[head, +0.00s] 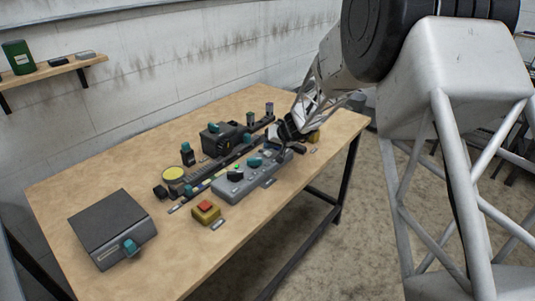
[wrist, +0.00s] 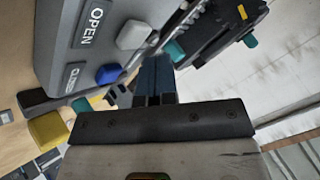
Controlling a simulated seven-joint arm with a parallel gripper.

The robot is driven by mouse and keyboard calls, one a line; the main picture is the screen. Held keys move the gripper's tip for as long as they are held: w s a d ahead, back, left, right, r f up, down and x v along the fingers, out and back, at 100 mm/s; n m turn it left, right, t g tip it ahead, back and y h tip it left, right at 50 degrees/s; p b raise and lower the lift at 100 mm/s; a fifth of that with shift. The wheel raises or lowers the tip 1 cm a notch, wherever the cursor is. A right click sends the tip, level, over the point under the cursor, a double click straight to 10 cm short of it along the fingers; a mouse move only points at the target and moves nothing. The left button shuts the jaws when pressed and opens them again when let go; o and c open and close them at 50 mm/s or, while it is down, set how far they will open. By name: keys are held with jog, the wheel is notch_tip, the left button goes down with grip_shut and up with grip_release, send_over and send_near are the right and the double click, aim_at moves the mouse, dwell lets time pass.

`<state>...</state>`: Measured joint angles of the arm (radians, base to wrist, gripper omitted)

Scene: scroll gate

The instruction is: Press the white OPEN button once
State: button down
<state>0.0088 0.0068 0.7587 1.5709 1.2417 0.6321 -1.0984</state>
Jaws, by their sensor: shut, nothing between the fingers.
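In the wrist view the white button (wrist: 132,34) sits beside the label OPEN (wrist: 90,26) on a grey panel (wrist: 55,45). A blue button (wrist: 109,73) sits below it, beside a partly legible label (wrist: 72,79). My gripper (wrist: 154,76) is shut and empty. Its dark fingertips show just below and right of the white button, with a gap between them in the picture; I cannot tell the depth between them. In the head view my gripper (head: 279,139) is over the far right end of the grey control box (head: 252,185), and it hides the white button there.
A yellow box with a red button (head: 205,208) stands in front of the control box. A dark grey box (head: 112,228) is at the table's left. Dark machinery (head: 222,140) lies behind the controls. The table's (head: 95,180) left part is mostly bare.

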aim_at(269, 153)
jog(key=shift+r, duration=2.5)
jog(key=shift+s+r, duration=0.25)
jog(key=s+d+r+g+h, duration=0.1)
jog(key=s+r, duration=0.4)
jog(key=s, duration=0.4)
jog(key=s+d+r+g+h, duration=0.1)
jog(key=s+r, duration=0.3)
jog(key=s, duration=0.5)
jog(key=s+d+r+h, duration=0.1)
jog(key=s+r, duration=0.4)
jog(key=s, duration=0.4)
jog(key=s+d+h, duration=0.2)
jog(key=s+d, duration=0.1)
jog(key=s, duration=1)
jog(key=s+d+m+g+h, duration=0.1)
jog(key=s+d+h, duration=0.1)
jog(key=s, duration=1.1)
jog(key=shift+s+d+f, duration=0.3)
jog(key=shift+d+f, duration=0.05)
jog(key=shift+d, duration=0.45)
